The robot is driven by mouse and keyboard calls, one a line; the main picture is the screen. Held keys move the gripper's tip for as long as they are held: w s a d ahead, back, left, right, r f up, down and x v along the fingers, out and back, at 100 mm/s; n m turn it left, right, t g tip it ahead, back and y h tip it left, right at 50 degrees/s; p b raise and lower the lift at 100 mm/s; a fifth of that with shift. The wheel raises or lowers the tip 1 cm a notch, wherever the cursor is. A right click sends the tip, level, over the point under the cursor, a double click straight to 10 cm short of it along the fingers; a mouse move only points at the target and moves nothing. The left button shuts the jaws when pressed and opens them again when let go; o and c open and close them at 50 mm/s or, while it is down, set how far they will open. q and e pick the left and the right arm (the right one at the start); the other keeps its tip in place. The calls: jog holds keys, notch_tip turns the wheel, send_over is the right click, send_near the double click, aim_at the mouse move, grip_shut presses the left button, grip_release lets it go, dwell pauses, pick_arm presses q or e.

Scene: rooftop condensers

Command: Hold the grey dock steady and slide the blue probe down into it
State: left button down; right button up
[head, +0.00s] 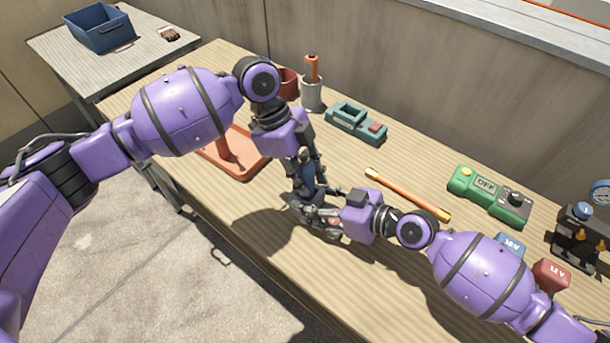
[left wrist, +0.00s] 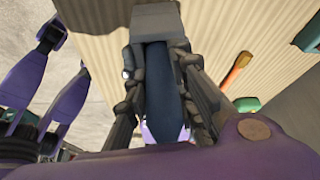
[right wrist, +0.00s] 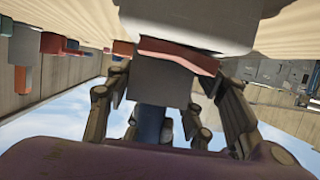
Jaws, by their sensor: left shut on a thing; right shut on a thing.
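The blue probe (head: 309,178) is upright between the fingers of my left gripper (head: 306,190), which is shut on it. In the left wrist view the probe (left wrist: 158,85) runs up to the grey dock (left wrist: 160,22). My right gripper (head: 322,222) is shut on the dock, which the fingers mostly hide in the head view. The right wrist view shows the grey dock (right wrist: 160,82) between the fingers, with the blue probe (right wrist: 152,122) against it. The probe is in line with the dock. How deep its tip sits inside is hidden.
An orange rod (head: 405,193), a green meter (head: 485,197) and a teal device (head: 357,123) lie behind the grippers. An orange tray (head: 240,163) is left of them, and a grey cup (head: 311,95) stands behind. Bare bench (head: 260,232) lies in front.

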pick_arm(q)
jog(key=shift+f, duration=0.25)
jog(key=shift+f, duration=0.25)
jog(key=c, duration=1.4)
grip_release()
jog(key=shift+v, duration=4)
pick_arm(e)
jog(key=o, duration=1.4)
jog(key=shift+o, duration=0.7)
